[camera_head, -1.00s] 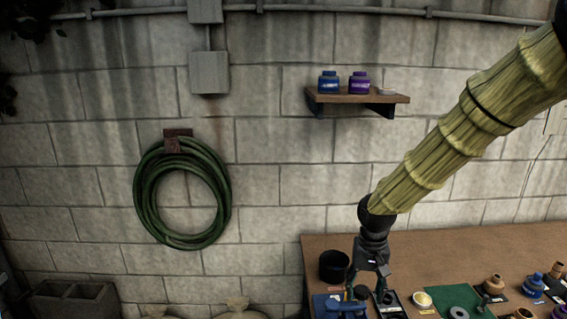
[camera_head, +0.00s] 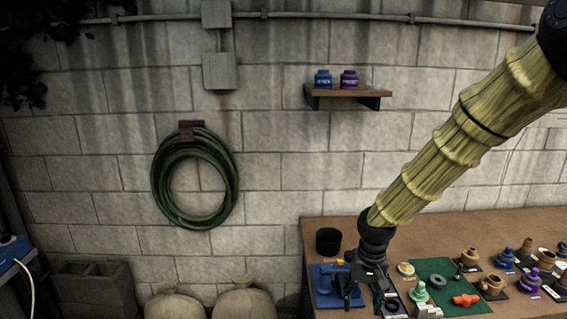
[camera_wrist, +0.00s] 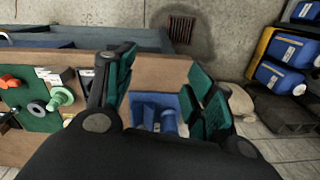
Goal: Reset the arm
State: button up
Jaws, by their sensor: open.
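My gripper (camera_head: 367,291) hangs over the left end of the brown workbench (camera_head: 450,232), above a blue tray (camera_head: 326,303). In the wrist view my gripper (camera_wrist: 160,82) is open, its two green-padded fingers spread apart with nothing between them. The blue tray with a blue part (camera_wrist: 168,118) shows below and between the fingers. My arm, wrapped in a straw-like cover, comes in from the upper right.
A black cup (camera_head: 328,241) stands on the bench beside my gripper. A green mat (camera_head: 450,275) and several small fittings lie to the right. A shelf (camera_head: 345,92) holds blue and purple jars. Sacks (camera_head: 245,304) lie on the floor to the left.

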jog(key=s+a+f+y+b, duration=0.1)
jog(key=s+f, duration=0.3)
jog(key=f, duration=0.4)
jog(key=s+a+f, duration=0.1)
jog(key=s+f, duration=0.3)
jog(key=f, duration=0.5)
jog(key=s+d+f+n+b, duration=0.1)
jog(key=s+d+f, duration=0.1)
jog(key=s+f, duration=0.8)
jog(key=s+d+f+h+b, duration=0.1)
jog(key=s+d+f, duration=0.1)
jog(key=s+f, duration=0.8)
jog(key=shift+s+d+f+n+b, duration=0.15)
jog(key=shift+s+d+n+b, duration=0.25)
jog(key=shift+s, duration=3.2)
